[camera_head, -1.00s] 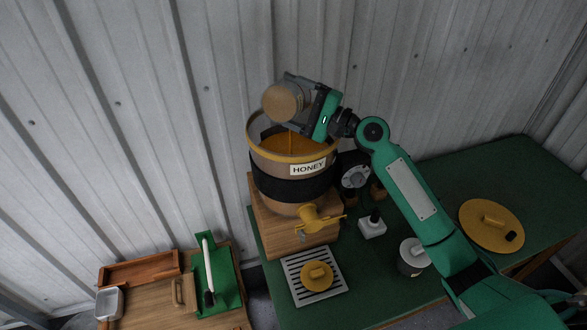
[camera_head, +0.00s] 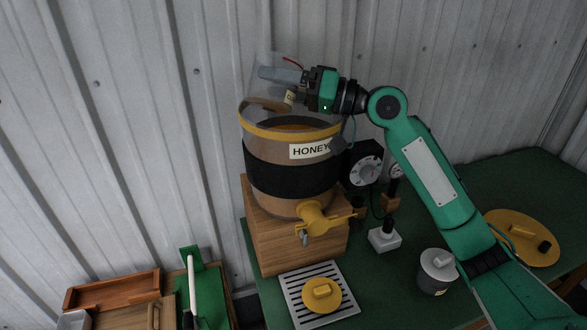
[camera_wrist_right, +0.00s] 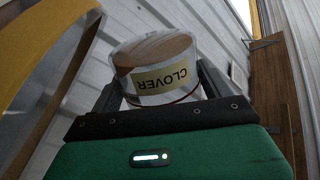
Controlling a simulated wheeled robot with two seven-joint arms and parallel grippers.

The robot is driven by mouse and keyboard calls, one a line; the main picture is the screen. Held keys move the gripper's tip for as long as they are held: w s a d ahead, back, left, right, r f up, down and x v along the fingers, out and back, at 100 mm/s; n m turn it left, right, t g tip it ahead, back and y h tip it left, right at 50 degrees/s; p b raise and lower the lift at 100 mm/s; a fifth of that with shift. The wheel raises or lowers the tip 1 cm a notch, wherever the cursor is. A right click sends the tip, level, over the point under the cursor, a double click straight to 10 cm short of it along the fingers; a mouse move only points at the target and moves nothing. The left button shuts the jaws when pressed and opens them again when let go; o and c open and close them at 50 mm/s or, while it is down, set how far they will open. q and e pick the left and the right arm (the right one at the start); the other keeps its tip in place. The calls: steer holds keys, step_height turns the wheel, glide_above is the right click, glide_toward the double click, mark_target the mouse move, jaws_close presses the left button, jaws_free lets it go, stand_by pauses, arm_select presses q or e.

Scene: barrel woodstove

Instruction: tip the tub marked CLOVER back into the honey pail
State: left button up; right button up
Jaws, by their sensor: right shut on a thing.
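The honey pail (camera_head: 262,195), tan with a black band, a yellow rim and a HONEY label, stands on a wooden block. My right gripper (camera_head: 284,77) is above its open top, shut on the clear CLOVER tub (camera_head: 290,97). The tub is tilted over the pail's mouth; its exact angle is hard to tell. In the right wrist view the tub (camera_wrist_right: 165,82) sits between the fingers, its CLOVER label upside down and a brown disc showing at its far end. No stream of honey shows. Some orange honey shows inside the pail's rim. My left gripper is out of view.
A yellow tap (camera_head: 318,218) juts from the pail above a slatted drip tray (camera_head: 340,308) bearing a small yellow lid (camera_head: 322,293). A dial box (camera_head: 363,170), a white-based item (camera_head: 384,239), a lidded tub (camera_head: 435,282) and a big yellow lid (camera_head: 522,240) stand to the right.

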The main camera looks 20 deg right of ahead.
mark_target(273, 65)
steer(key=shift+s+a+r+n, duration=0.1)
steer(key=shift+s+a+n, duration=0.15)
steer(key=shift+n, duration=0.3)
steer(key=shift+s+a+r+n, duration=0.15)
steer(key=shift+s+n, duration=0.15)
steer(key=shift+n, duration=0.25)
steer(key=shift+s+a+f+n+g+b, duration=0.55)
steer(key=shift+n+b, duration=0.35)
steer(key=shift+b, duration=0.35)
steer(key=shift+w+d+r+p, duration=0.15)
steer(key=shift+w+r+p, duration=0.1)
steer(key=shift+p, duration=0.2)
steer(key=shift+s+r, duration=0.1)
steer(key=shift+r, duration=0.35)
step_height(273, 65, up, 4)
steer(key=n+h+p, duration=0.1)
steer(key=n, duration=0.3)
steer(key=shift+r, duration=0.15)
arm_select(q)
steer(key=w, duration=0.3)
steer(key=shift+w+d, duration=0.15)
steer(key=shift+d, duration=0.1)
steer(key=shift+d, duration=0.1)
